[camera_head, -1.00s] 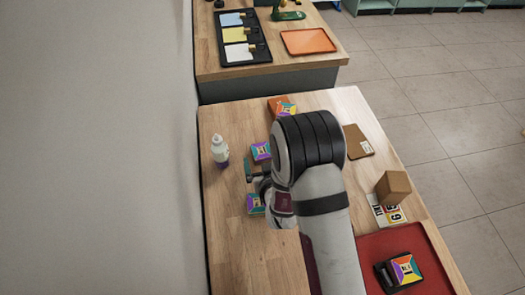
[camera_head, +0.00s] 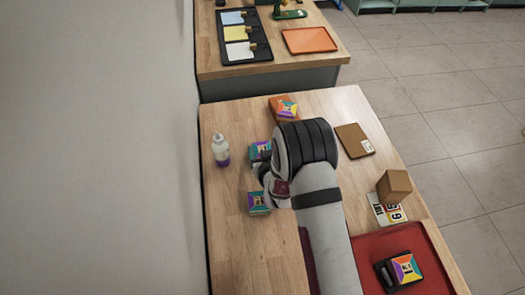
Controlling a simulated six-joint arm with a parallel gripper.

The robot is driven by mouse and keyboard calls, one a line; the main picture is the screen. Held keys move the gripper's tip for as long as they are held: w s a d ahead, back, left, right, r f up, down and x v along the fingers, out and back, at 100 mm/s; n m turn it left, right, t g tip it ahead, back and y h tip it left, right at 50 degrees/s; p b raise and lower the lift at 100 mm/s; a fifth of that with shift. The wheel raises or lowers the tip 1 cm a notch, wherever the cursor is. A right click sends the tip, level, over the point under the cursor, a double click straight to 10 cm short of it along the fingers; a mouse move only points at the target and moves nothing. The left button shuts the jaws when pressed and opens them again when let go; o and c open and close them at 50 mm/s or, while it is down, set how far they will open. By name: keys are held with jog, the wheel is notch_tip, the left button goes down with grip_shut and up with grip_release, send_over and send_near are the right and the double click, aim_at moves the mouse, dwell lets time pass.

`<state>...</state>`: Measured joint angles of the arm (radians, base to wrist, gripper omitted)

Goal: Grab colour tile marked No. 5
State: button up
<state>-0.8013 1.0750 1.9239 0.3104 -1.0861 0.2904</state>
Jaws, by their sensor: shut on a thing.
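Several colour tiles with multicoloured tops lie on the wooden table; their numbers are too small to read, so I cannot tell which is No. 5. My gripper (camera_head: 262,168) is at the middle-left tile (camera_head: 259,150), shut on it; my wrist hides the fingers and part of that tile. A second tile (camera_head: 258,203) lies just below, apart from the gripper. A third tile (camera_head: 287,109) sits on an orange-brown block at the back. A fourth tile (camera_head: 404,269) sits in a black holder on the red tray (camera_head: 440,254) at the lower right.
A white bottle with a purple base (camera_head: 220,150) stands left of the gripper. A brown clipboard (camera_head: 354,140), a cardboard box (camera_head: 394,186) and a number card (camera_head: 386,211) lie right. A second table (camera_head: 290,66) stands behind. The table's left front is bare.

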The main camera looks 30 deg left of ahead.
jog(key=shift+c, duration=0.9)
